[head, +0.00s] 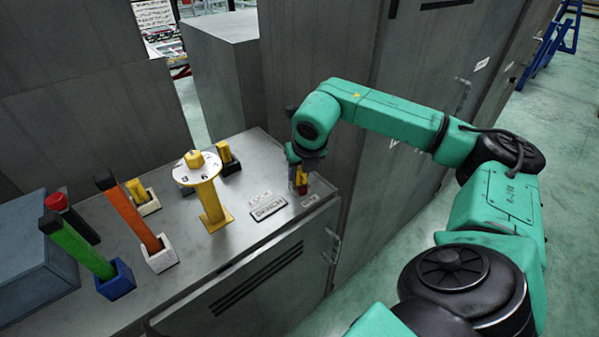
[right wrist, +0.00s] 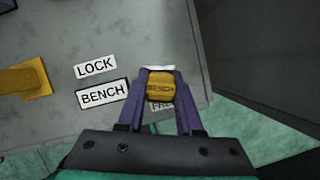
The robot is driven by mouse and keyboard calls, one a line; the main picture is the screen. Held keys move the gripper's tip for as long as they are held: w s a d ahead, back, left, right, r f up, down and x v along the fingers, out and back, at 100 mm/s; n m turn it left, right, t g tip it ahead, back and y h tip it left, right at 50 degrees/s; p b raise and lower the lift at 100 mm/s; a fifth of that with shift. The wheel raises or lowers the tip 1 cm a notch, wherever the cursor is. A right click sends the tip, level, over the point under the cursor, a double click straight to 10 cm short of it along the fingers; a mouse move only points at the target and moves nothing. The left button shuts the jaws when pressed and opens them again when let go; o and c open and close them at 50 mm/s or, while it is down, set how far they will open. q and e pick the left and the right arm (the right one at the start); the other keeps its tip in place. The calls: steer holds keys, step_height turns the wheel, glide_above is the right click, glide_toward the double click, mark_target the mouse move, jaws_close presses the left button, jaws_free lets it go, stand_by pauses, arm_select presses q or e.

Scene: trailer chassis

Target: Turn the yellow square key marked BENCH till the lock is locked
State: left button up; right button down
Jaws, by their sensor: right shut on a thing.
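The yellow square key (right wrist: 160,89) marked BENCH sits between the two fingers of my right gripper (right wrist: 160,92), which is shut on it. In the head view my right gripper (head: 298,178) points down at the right end of the grey cabinet top, and mostly hides the key. In the right wrist view a LOCK label (right wrist: 96,67) and a BENCH plate (right wrist: 103,94) lie to the left of the key. Another label just below the key is partly covered by the fingers. The lock under the key is hidden. My left gripper is not in view.
On the grey cabinet top (head: 240,240) stand a yellow post with a white dial (head: 186,175), an orange-handled bar (head: 125,210) in a white holder and a green bar (head: 75,246) in a blue holder. A tall grey cabinet (head: 320,50) rises behind my right arm.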

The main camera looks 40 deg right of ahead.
steer(key=shift+a+f+m, duration=0.1)
steer(key=shift+m, duration=0.6)
steer(key=shift+m+g+h, duration=0.3)
steer(key=shift+m+h, duration=0.2)
steer(key=shift+m, duration=0.3)
steer(key=m, duration=0.2)
steer(key=shift+m+g+h, duration=0.4)
steer(key=shift+m, duration=0.4)
steer(key=c, duration=0.5)
jaws_free()
steer(key=v, duration=1.2)
